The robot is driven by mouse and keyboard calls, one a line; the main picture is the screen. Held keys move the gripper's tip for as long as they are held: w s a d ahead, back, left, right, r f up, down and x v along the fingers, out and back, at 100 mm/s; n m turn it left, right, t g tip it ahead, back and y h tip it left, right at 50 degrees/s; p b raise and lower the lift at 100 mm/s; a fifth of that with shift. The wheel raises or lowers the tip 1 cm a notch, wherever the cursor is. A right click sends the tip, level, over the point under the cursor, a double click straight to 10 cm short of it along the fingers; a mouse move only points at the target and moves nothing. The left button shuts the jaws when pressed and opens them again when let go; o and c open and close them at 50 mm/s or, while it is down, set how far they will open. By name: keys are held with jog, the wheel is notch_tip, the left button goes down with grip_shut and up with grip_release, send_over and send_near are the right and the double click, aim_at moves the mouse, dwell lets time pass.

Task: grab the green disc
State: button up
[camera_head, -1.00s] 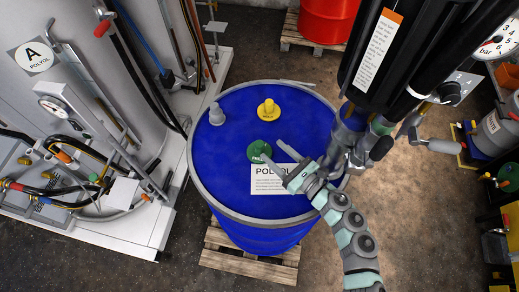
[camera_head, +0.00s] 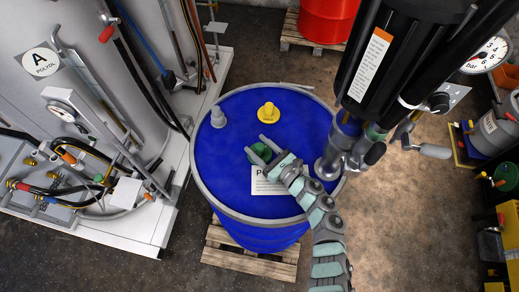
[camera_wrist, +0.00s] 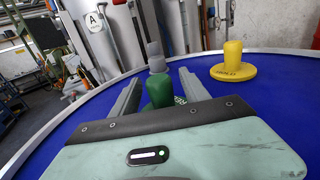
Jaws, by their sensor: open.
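The green disc (camera_head: 260,153) has an upright knob and sits on the blue drum lid (camera_head: 232,175). In the wrist view the green disc (camera_wrist: 160,92) stands between the two fingers, its base partly hidden by my gripper. My gripper (camera_head: 257,146) is open, with its fingers on either side of the knob in the head view. In the wrist view both fingers of my gripper (camera_wrist: 157,85) appear apart from the knob. I cannot tell how high the fingertips are above the lid.
A yellow disc with a knob (camera_head: 268,112) and a grey plug (camera_head: 217,117) stand on the lid farther back. A white label (camera_head: 270,184) lies near the green disc. A black pump with a grey base (camera_head: 327,168) stands at the lid's right side.

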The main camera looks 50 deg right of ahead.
jog(key=shift+f, duration=0.1)
grip_shut()
dwell(0.5)
